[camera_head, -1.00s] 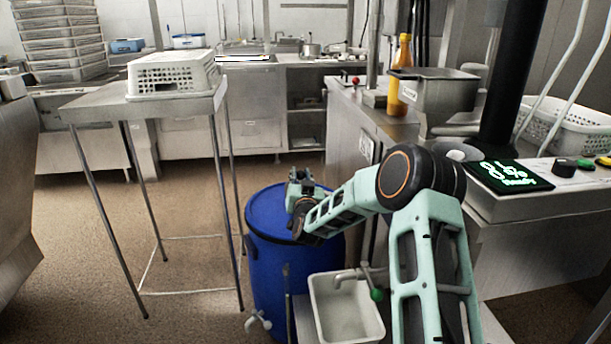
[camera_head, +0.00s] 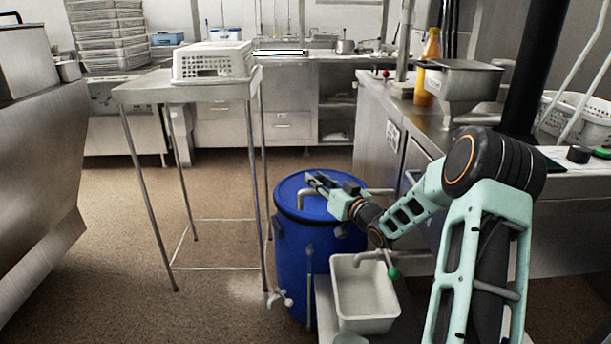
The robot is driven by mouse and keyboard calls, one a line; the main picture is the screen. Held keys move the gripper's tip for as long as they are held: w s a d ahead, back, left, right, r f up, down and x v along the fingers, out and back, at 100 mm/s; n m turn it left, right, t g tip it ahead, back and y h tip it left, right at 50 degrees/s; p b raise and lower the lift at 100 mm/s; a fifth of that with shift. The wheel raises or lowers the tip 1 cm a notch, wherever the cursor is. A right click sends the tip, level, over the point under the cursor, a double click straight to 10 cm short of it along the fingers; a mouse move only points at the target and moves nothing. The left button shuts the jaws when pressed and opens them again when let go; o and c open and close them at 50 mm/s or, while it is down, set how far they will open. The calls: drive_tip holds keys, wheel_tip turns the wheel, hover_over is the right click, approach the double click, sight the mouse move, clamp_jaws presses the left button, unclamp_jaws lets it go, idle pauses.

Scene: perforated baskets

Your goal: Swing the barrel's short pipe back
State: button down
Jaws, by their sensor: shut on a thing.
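The blue barrel (camera_head: 292,262) stands upright on the floor in the middle of the view, with a blue lid (camera_head: 322,208). A short pale pipe (camera_head: 304,196) shows at the left part of the lid, right by my fingertips. My gripper (camera_head: 315,182) reaches in from the right over the lid, with its fingers pointing left. It is shut on the short pipe, though the fingers partly hide the contact. Another pale pipe end (camera_head: 381,191) shows behind my gripper at the lid's right side.
A white basin (camera_head: 364,318) stands in front of the barrel, below a green-handled tap (camera_head: 392,272). A small tap (camera_head: 279,297) sticks out low on the barrel. A steel table (camera_head: 150,90) with a white perforated basket (camera_head: 212,66) is to the left. Floor between is clear.

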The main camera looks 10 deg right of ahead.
drive_tip(key=shift+s+a+n+y, duration=0.1)
drive_tip(key=shift+s+n+y, duration=0.25)
drive_tip(key=shift+s, duration=0.25)
drive_tip(key=shift+f+g+y, duration=0.15)
drive_tip(key=shift+g+y, duration=0.1)
drive_tip(key=shift+g, duration=0.05)
drive_tip(key=c, duration=1.7)
unclamp_jaws()
drive_tip(key=shift+s, duration=0.15)
drive_tip(key=shift+o, duration=0.2)
drive_tip(key=shift+r, duration=0.2)
wheel_tip(320, 180, up, 10)
drive_tip(key=shift+f, duration=0.1)
